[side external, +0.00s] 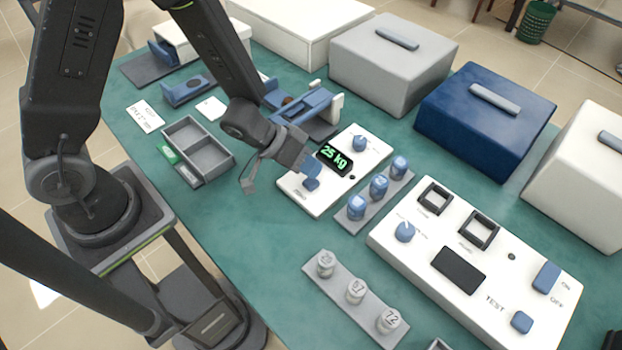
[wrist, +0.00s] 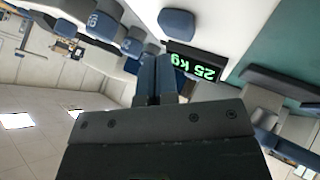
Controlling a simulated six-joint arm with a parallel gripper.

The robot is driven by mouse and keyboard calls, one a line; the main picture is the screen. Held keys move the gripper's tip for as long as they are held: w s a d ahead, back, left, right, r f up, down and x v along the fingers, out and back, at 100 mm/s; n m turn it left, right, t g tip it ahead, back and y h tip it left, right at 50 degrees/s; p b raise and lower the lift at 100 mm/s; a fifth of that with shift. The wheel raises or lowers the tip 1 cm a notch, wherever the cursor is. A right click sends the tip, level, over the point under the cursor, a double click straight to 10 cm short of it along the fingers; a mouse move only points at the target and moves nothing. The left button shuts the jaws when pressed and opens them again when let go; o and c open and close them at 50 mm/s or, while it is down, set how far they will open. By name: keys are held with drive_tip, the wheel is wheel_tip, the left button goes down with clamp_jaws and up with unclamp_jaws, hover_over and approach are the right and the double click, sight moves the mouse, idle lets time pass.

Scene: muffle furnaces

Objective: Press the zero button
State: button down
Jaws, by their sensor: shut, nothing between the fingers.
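The zero button (side external: 311,184) is a blue square button on a white scale panel (side external: 328,193), below and left of a black display (side external: 335,159) reading green "25 kg". In the wrist view the button (wrist: 177,22) is near the top, with the upside-down display (wrist: 195,62) below it. My gripper (side external: 312,170) has its blue fingers together and empty, tips just above the button in the side view. In the wrist view the fingertips (wrist: 157,60) show a small picture gap from it. Whether they touch is hard to tell.
A blue knob (side external: 359,143) stands behind the display. Blue cylinders (side external: 379,187) stand on a grey strip to the right, and grey numbered weights (side external: 355,291) in front. A white control panel (side external: 480,265) lies right. Green tabletop (side external: 250,240) is clear in front.

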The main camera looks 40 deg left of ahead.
sight(310, 179)
drive_tip(key=shift+f, duration=0.1)
drive_tip(key=shift+f, duration=0.3)
drive_tip(key=shift+f, duration=0.5)
idle(0.9)
idle(0.4)
drive_tip(key=shift+r, duration=0.95)
drive_tip(key=shift+r, duration=2.5)
